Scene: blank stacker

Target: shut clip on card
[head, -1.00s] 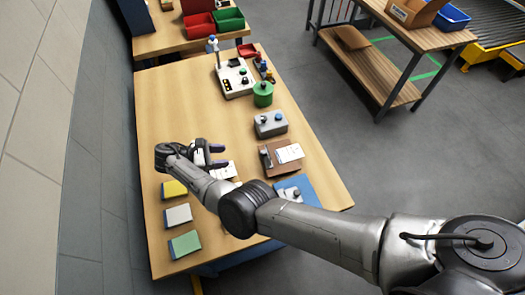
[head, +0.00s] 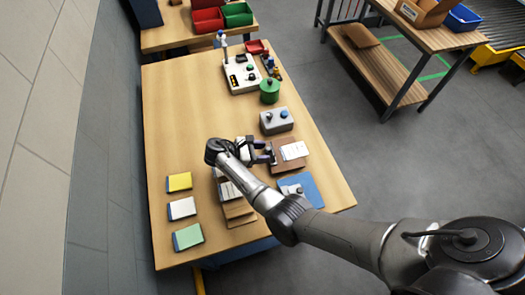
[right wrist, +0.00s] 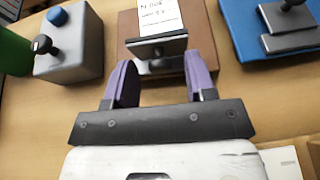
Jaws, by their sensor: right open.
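A white card (head: 294,151) with dark writing lies on a brown board (head: 290,165). The card also shows at the top of the right wrist view (right wrist: 158,14). A metal clip (right wrist: 157,46) spans the board at the card's near edge; I cannot tell whether it presses on the card. My right gripper (head: 268,153) is at the clip side of the board. In the right wrist view its two purple fingers (right wrist: 161,80) are apart and empty, one towards each end of the clip, and not visibly gripping it. My left gripper is not in view.
A grey box (right wrist: 70,45) with a blue button and a black knob stands left of the board in the wrist view. A blue plate (right wrist: 265,35) with metal parts lies right. Yellow (head: 179,181), white (head: 182,208) and green (head: 188,237) pads line the table's left side.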

